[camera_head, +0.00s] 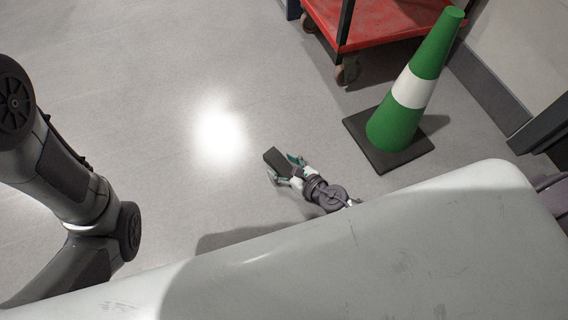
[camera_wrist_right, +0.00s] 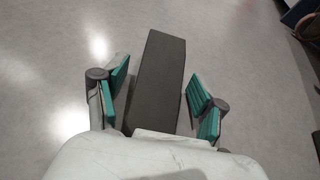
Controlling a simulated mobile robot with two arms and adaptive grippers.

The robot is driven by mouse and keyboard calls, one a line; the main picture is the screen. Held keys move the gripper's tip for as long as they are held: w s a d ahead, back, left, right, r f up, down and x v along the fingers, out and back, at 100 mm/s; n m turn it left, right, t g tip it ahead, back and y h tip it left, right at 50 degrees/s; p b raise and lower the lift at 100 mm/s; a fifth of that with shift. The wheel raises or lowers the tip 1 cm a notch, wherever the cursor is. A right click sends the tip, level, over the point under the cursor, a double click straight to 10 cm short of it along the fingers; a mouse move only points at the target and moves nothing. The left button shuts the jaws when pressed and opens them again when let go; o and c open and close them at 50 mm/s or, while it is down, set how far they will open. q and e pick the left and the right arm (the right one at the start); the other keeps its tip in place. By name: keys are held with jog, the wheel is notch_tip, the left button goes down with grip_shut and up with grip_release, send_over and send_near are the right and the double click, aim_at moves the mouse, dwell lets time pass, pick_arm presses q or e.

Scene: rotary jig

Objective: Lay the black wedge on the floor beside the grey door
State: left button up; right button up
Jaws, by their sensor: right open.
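The black wedge (camera_head: 277,159) is a dark block below the middle of the head view. It lies between the spread fingers of my right gripper (camera_head: 284,170). In the right wrist view the wedge (camera_wrist_right: 160,80) points away from the palm. The teal fingers of the right gripper (camera_wrist_right: 160,100) stand apart, with a gap on each side of the wedge. The wedge appears to rest on the floor, but its underside is hidden. My left arm shows at the left; its gripper is out of view. I cannot make out a grey door for certain.
A green and white cone (camera_head: 410,90) on a black base stands right of the right gripper. A red wheeled cart (camera_head: 385,25) is behind it. A pale wall (camera_head: 510,50) with a dark skirting is at the right. The grey floor (camera_head: 130,70) is clear to the left.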

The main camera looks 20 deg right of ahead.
jog(key=shift+r, duration=0.2)
jog(key=shift+s+d+r, duration=0.1)
jog(key=shift+s+d, duration=0.05)
jog(key=shift+s, duration=0.2)
jog(key=v, duration=1.1)
jog(key=shift+s, duration=0.1)
jog(key=shift+s, duration=0.1)
